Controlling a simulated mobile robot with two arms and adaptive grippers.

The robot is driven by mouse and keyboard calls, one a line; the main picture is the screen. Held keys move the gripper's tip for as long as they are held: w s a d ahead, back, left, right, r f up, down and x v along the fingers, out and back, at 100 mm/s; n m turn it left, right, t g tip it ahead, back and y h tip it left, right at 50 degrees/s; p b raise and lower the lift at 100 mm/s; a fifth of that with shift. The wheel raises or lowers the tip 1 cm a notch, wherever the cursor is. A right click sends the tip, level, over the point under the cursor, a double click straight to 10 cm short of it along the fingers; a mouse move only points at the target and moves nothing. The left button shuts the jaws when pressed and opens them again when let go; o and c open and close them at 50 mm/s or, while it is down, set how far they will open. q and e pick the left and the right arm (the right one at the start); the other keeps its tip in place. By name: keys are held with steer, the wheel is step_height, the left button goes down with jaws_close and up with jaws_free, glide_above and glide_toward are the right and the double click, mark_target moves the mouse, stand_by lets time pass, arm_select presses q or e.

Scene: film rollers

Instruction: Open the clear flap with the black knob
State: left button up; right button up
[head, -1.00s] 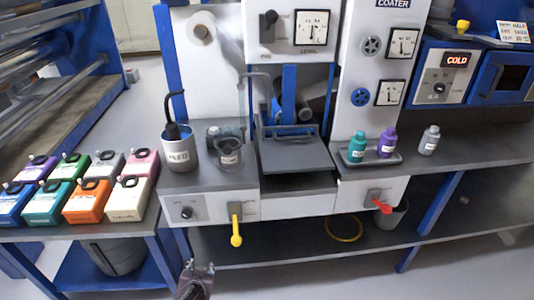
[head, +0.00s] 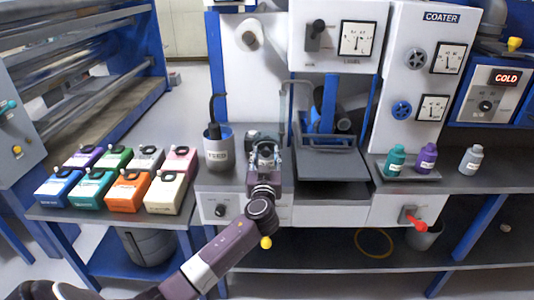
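My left gripper (head: 265,146) is over the bench front, in front of the small dark device between the feed cup and the coater's central tray. Its two fingers look apart, with nothing clearly held. A faint see-through panel (head: 284,112) stands upright just behind and right of it; its edges are hard to make out, and I cannot tell whether it is the flap. A dark rounded part (head: 254,136) shows behind the fingers; I cannot tell whether it is the knob. The labelled cup there is hidden by my gripper. My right gripper is out of view.
The grey feed cup (head: 218,150) stands close left of my gripper. The grey central tray (head: 331,163) is to the right, then teal (head: 396,159) and purple (head: 426,158) bottles. Colored boxes (head: 128,188) stand at left.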

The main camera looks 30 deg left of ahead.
arm_select(q)
steer(key=shift+x, duration=0.75)
jaws_close()
